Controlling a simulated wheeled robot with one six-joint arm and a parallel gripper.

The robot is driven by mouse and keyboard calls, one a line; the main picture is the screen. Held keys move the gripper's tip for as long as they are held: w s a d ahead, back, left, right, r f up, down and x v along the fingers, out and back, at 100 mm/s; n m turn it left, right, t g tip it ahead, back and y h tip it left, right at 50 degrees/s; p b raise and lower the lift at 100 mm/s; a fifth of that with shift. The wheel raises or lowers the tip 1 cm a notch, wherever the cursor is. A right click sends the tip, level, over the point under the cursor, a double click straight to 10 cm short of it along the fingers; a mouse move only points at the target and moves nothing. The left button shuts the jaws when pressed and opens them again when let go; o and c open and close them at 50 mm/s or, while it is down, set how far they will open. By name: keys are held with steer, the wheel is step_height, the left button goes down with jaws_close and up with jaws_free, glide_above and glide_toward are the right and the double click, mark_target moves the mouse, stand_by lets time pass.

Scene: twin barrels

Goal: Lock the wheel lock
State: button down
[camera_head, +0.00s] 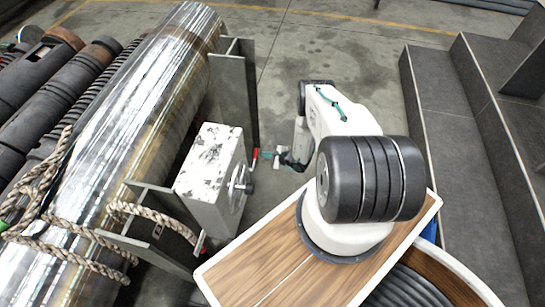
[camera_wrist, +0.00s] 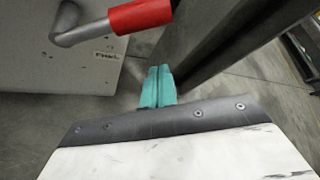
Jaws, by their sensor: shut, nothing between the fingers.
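In the wrist view the red handle (camera_wrist: 140,15) sits on a bent grey lever at the top, in front of a pale panel with small lettering. My gripper (camera_head: 268,154) is just right of the handle in the head view. In the wrist view my gripper (camera_wrist: 159,72) has its teal fingers together, empty, below the red handle and apart from it. I cannot tell for sure which part is the wheel lock.
A grey box (camera_head: 207,160) with a black knob stands left of my arm. Dark steps (camera_head: 450,150) rise at the right. The concrete floor (camera_head: 310,45) behind is clear.

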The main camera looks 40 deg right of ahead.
steer(key=shift+a+r, duration=1.3)
steer(key=shift+r, duration=0.1)
steer(key=shift+s+d+r, duration=0.1)
